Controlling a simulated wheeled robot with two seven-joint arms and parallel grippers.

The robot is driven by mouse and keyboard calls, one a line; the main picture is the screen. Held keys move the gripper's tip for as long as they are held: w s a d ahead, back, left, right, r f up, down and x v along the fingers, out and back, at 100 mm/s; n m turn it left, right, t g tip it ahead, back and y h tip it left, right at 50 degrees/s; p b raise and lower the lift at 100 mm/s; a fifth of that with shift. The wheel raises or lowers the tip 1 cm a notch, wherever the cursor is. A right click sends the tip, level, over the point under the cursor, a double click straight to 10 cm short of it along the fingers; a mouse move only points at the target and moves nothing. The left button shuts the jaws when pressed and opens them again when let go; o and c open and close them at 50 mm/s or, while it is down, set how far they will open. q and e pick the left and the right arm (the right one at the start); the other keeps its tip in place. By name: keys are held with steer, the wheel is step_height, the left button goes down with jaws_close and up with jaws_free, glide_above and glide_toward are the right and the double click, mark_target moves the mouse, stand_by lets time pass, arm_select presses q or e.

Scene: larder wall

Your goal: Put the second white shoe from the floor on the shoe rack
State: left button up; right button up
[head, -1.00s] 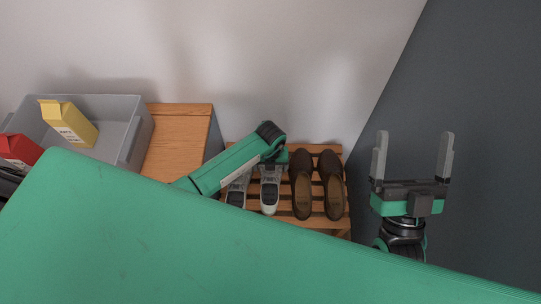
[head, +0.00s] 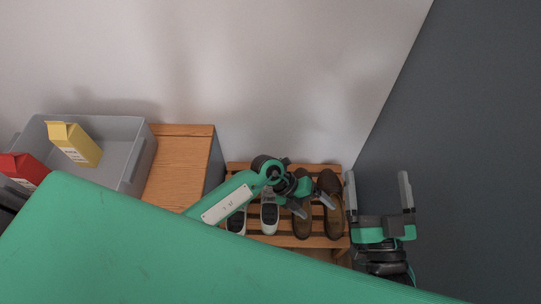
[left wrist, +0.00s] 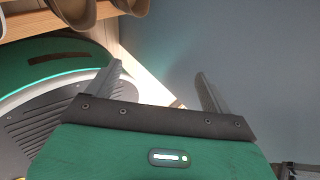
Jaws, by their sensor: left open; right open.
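Two white shoes with dark insides sit side by side on the wooden shoe rack (head: 285,241), the left white shoe (head: 236,221) and the right white shoe (head: 269,216). My forearm partly covers them in the head view.
Two brown shoes, one (head: 303,226) beside the other (head: 333,212), occupy the rack's right side. A wooden cabinet (head: 180,165) stands left of the rack. A grey bin (head: 125,150) holds a yellow carton (head: 74,145); a red carton (head: 24,170) is near it.

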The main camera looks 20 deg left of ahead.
arm_select(q)
steer(key=s+d+r+n+t+h, duration=0.25)
steer(key=r+h, duration=0.25)
steer(key=r, duration=0.5)
steer(key=s+d+r+n+t+h, duration=0.1)
steer(key=r+n+t+h, duration=0.35)
steer(key=r, duration=0.55)
steer(key=a+r+n+t+y, duration=0.3)
steer(key=a+n+t+y, duration=0.3)
steer(key=n, duration=0.6)
steer(key=a+r+n+t+y, duration=0.4)
steer(key=a+n+t+y, duration=0.2)
steer(key=a+n, duration=0.3)
steer(key=n+t, duration=0.1)
steer(key=n, duration=0.2)
steer(key=shift+a+n+t, duration=0.15)
steer(key=shift+n+t, duration=0.15)
